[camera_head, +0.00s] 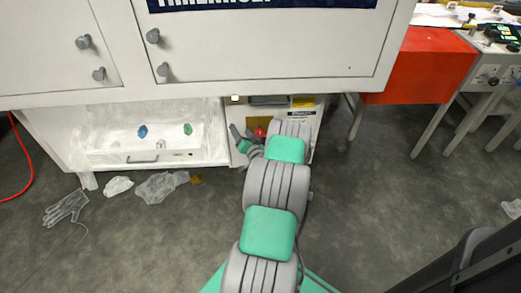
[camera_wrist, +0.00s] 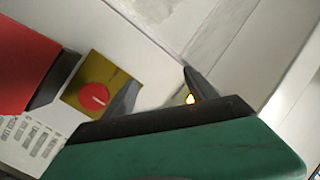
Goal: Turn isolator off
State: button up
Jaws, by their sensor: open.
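The isolator is a red round knob on a yellow square plate, on the front of a pale cabinet. In the head view the red knob (camera_head: 260,132) shows just above the end of my arm, with part of its yellow plate hidden. In the wrist view the knob (camera_wrist: 94,95) sits on the yellow plate (camera_wrist: 76,82), with a pale mark across its face. My gripper (camera_wrist: 157,92) is open and empty, its fingers apart. One fingertip is beside the knob and overlaps the plate's edge in the picture; I cannot tell whether it touches.
A cabinet with grey knobs (camera_head: 153,36) overhangs above the isolator. An open lower shelf (camera_head: 150,145) with plastic film is to the left. A glove (camera_head: 66,207) and film scraps (camera_head: 160,185) lie on the floor. A red box (camera_head: 420,65) stands right.

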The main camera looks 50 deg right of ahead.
aim_at(261, 134)
jog(key=s+d+f+m+g+h+b, duration=0.1)
jog(key=s+d+f+m+g+h, duration=0.1)
jog(key=s+d+f+m+h, duration=0.4)
jog(key=shift+n+y, duration=0.9)
jog(key=b+x, duration=0.1)
jog(key=x, duration=0.1)
jog(key=f+x, duration=0.1)
jog(key=x, duration=0.2)
jog(key=shift+d+b, duration=0.15)
jog(key=shift+b, duration=0.2)
jog(key=shift+c, duration=0.4)
jog(key=c, duration=1.3)
